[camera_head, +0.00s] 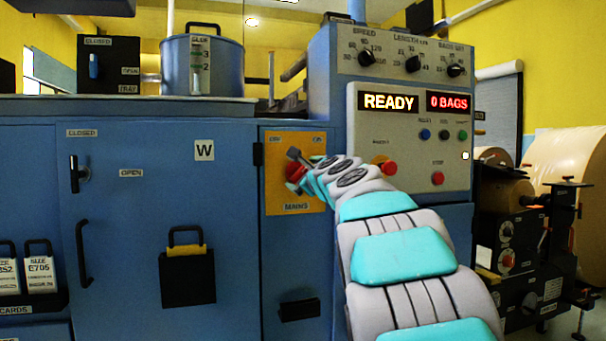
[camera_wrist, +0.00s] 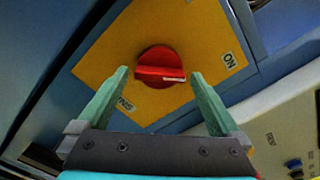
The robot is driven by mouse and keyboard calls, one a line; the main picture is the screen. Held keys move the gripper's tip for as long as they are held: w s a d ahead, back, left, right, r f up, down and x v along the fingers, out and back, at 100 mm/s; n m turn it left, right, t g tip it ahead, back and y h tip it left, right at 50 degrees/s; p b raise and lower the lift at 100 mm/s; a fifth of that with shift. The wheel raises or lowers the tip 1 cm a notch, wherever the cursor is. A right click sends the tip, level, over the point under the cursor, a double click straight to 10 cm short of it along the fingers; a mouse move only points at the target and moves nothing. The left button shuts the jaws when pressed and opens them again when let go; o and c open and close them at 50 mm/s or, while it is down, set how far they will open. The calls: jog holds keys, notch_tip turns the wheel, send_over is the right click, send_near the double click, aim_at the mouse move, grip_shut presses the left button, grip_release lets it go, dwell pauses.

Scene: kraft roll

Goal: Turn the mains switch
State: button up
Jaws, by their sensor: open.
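The mains switch is a red round knob (camera_wrist: 160,68) on a yellow plate (camera_wrist: 205,35), marked ON and MAINS. In the wrist view a white mark on the knob points right, a little below the ON label. My gripper (camera_wrist: 159,74) is open, with one finger on each side of the knob and a gap showing on both sides. In the head view my arm reaches to the yellow plate (camera_head: 302,143) and partly hides the red knob (camera_head: 294,173). OFF is at the plate's upper left and ON at its upper right.
A control panel (camera_head: 405,140) right of the plate carries dials, buttons and lit displays reading READY and 0 BAGS. A blue cabinet door (camera_head: 150,220) with a handle and a hanging black holder (camera_head: 187,280) is to the left. A blue pot (camera_head: 202,65) stands above.

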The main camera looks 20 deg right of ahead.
jog(key=c, duration=1.2)
